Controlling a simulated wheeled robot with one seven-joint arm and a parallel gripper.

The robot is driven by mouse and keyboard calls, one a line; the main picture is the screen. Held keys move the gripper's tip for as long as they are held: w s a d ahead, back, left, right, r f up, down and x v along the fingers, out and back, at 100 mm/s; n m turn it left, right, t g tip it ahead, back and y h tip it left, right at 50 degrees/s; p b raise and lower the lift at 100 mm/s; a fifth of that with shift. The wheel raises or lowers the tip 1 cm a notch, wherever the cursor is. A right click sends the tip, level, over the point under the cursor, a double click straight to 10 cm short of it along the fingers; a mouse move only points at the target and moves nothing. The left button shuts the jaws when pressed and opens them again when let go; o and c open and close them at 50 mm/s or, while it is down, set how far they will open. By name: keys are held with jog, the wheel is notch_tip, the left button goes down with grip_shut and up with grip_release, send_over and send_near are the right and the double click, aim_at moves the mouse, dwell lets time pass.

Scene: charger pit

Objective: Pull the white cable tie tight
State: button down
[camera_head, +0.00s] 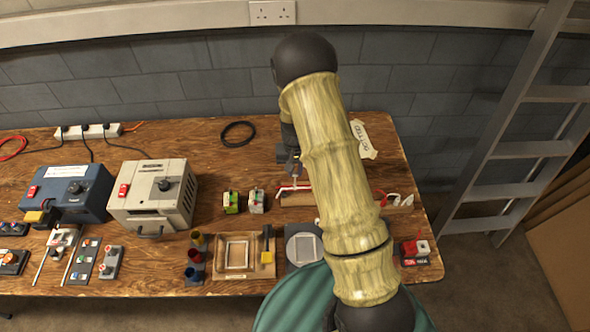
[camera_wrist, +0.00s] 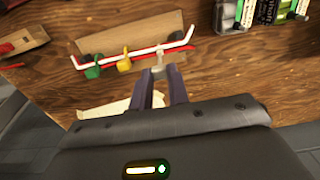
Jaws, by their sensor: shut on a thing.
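My gripper (camera_wrist: 161,76) is shut on the pale tail of the white cable tie (camera_wrist: 158,60), at the front of a cable bundle. In the head view my gripper (camera_head: 291,168) is over the far edge of the wooden board (camera_head: 297,199), largely hidden by my arm. The bundle has a white cable (camera_wrist: 108,52) and a red cable (camera_wrist: 110,63) along the board. A green tie (camera_wrist: 92,72) and a yellow tie (camera_wrist: 123,65) are on the bundle beside the white one. The tightness of the white tie's loop cannot be made out.
A paper tag (camera_head: 362,139) lies behind the board. Green (camera_head: 231,202) and grey (camera_head: 256,201) blocks stand left of it. A beige box (camera_head: 152,196) and a blue box (camera_head: 68,193) stand farther left. A black ring (camera_head: 238,133) lies at the back. A ladder (camera_head: 520,150) leans at right.

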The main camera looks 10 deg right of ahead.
aim_at(295, 173)
jog(key=c, duration=1.3)
grip_release()
notch_tip(295, 173, up, 17)
jog(key=shift+r+b, duration=0.2)
jog(key=shift+b, duration=0.85)
jog(key=shift+s, duration=0.1)
jog(key=s+t, duration=0.1)
jog(key=s, duration=0.5)
jog(key=s+r+n, duration=0.1)
jog(key=s, duration=0.6)
jog(key=s+n+t, duration=0.1)
jog(key=s, duration=0.5)
jog(key=shift+s+a+r+t, duration=0.1)
jog(key=shift+s+r+t, duration=0.05)
jog(key=shift+s+t, duration=0.2)
